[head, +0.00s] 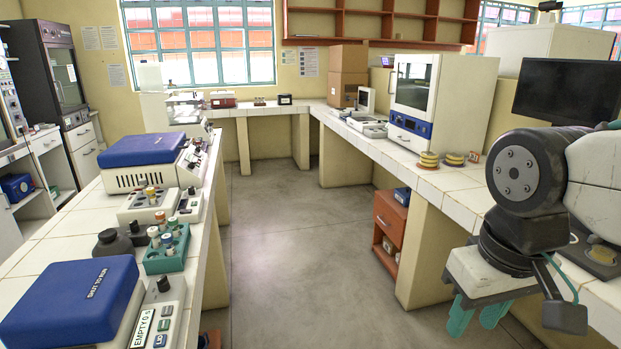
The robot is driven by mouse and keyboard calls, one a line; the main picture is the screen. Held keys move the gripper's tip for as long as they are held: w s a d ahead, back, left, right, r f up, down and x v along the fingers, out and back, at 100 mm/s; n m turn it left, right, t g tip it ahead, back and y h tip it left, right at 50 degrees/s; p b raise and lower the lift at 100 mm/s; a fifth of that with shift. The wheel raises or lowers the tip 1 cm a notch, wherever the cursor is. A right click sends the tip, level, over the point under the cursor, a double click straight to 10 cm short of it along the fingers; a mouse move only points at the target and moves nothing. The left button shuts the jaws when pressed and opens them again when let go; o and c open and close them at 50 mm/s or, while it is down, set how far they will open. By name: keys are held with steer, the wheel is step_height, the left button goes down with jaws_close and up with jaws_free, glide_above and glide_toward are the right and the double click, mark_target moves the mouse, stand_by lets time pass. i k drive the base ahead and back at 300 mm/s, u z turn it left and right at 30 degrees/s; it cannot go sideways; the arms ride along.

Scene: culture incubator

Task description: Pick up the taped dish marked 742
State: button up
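Two short stacks of round dishes with yellow bands stand on the right bench, a left stack (428,160) and a right stack (453,159). They are in front of the white and blue incubator (412,96), whose glass door looks shut. No number can be read on any dish, so I cannot tell which one is marked 742. My gripper (478,315) hangs at the lower right beside the front edge of the right bench, nearer to me than the stacks and well apart from them. Its teal fingers are spread with nothing between them.
A small orange-framed item (473,157) sits beside the right stack. A dark monitor (567,92) stands further right. The left bench holds blue-lidded machines (150,149) and a green tube rack (167,250). An orange cabinet (390,222) stands under the right bench. The aisle floor (290,235) is clear.

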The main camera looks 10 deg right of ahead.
mark_target(426, 155)
steer(key=i, duration=4.25)
steer(key=z, duration=2.45)
steer(key=i, duration=0.5)
steer(key=u, duration=0.05)
